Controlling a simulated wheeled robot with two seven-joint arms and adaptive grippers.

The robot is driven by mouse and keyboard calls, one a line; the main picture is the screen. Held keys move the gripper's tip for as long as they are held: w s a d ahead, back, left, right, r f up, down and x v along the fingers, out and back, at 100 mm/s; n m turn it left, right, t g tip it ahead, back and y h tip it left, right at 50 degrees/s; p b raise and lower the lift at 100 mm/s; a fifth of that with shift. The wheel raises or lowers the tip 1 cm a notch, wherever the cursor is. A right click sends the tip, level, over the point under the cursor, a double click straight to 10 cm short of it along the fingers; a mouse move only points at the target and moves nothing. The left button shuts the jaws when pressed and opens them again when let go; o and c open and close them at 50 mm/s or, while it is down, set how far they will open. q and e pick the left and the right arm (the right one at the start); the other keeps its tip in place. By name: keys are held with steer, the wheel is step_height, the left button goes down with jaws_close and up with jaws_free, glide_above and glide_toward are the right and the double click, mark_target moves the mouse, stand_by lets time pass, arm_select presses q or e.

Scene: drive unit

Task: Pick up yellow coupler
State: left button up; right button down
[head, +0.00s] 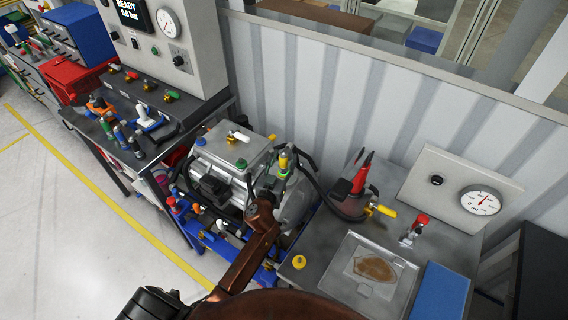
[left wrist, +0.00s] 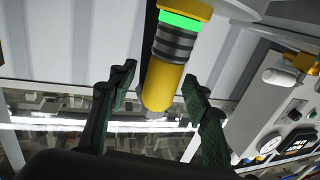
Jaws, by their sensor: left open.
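The yellow coupler (head: 283,162) is at the top of the grey drive unit (head: 235,160), with a green band on it. In the left wrist view the yellow coupler (left wrist: 163,85) shows large, with dark ribbed rings and a bright green band. My left gripper (left wrist: 160,85) is open, with one dark fingertip on each side of the coupler and gaps visible. In the head view my left gripper (head: 275,185) is small and dark at the end of my copper-coloured arm, close to the coupler; its fingers are hard to make out. My right gripper is not in view.
A bench at right holds a red-handled tool (head: 361,178), a yellow-handled valve (head: 380,209), a tray (head: 345,285), a blue block (head: 440,292) and a gauge panel (head: 455,185). A tool bench (head: 150,150) stands left. A corrugated wall (head: 340,85) is behind.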

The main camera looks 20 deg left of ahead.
arm_select(q)
steer(key=c, duration=0.8)
jaws_close()
steer(key=shift+r, duration=0.1)
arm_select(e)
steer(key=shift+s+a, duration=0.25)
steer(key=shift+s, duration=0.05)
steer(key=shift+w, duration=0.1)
